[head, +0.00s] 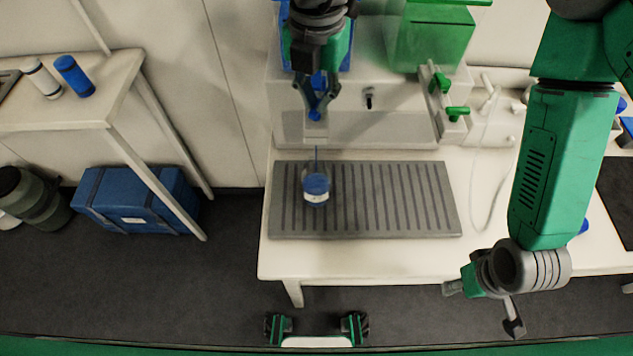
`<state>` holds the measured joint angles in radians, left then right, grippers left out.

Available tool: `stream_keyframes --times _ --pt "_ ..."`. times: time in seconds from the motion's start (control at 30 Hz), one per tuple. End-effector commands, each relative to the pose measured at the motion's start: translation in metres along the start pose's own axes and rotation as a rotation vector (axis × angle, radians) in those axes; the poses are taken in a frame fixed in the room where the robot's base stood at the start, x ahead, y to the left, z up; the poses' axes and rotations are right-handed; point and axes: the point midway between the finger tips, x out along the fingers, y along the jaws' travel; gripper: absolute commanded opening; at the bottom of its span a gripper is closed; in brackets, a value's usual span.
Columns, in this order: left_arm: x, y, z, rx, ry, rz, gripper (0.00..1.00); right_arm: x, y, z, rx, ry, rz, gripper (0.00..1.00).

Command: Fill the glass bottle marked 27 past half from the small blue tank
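The small blue tank (287,55) stands at the back, mostly hidden behind my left arm. My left gripper (316,112) is at the blue tap (315,115) below the tank, its fingers closed in around it. A thin blue stream falls from the tap into a glass bottle (316,187). The bottle stands upright on the grey grooved drip tray (410,222) and holds blue liquid; its level against the half mark is hard to judge from above. Its white label is too small to read. My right gripper (482,305) is open and empty in front of the table edge.
A green tank (435,40) with green taps (457,113) stands right of the blue one. The tray's right side is clear. A side table (95,110) at left bears a white bottle (42,78) and a blue bottle (75,76). A blue case (135,200) sits below.

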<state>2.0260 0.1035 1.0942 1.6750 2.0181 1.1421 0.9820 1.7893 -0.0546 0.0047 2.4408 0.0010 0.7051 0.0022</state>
Motion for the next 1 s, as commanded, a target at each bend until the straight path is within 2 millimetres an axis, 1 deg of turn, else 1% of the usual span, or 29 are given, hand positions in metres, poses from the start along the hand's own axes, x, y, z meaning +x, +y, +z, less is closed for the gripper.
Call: stream_keyframes --times 0.4,0.5,0.57,1.0 --pt "-0.0001 -0.0003 -0.0001 0.001 0.0 -0.001 0.0 0.0 0.0 0.0 0.0 0.0 0.0 0.4" --pt "0.0001 -0.0004 -0.0001 0.046 0.0 -0.001 0.0 0.0 0.0 0.0 0.0 0.0 0.0 0.4" --pt "0.0003 -0.0005 -0.0002 0.119 0.001 -0.002 0.0 0.0 0.0 0.0 0.0 0.0 0.0 0.4" --pt "0.0004 -0.0002 0.0001 0.848 0.0 -0.002 0.0 0.0 0.0 0.0 0.0 0.0 0.0 0.4"
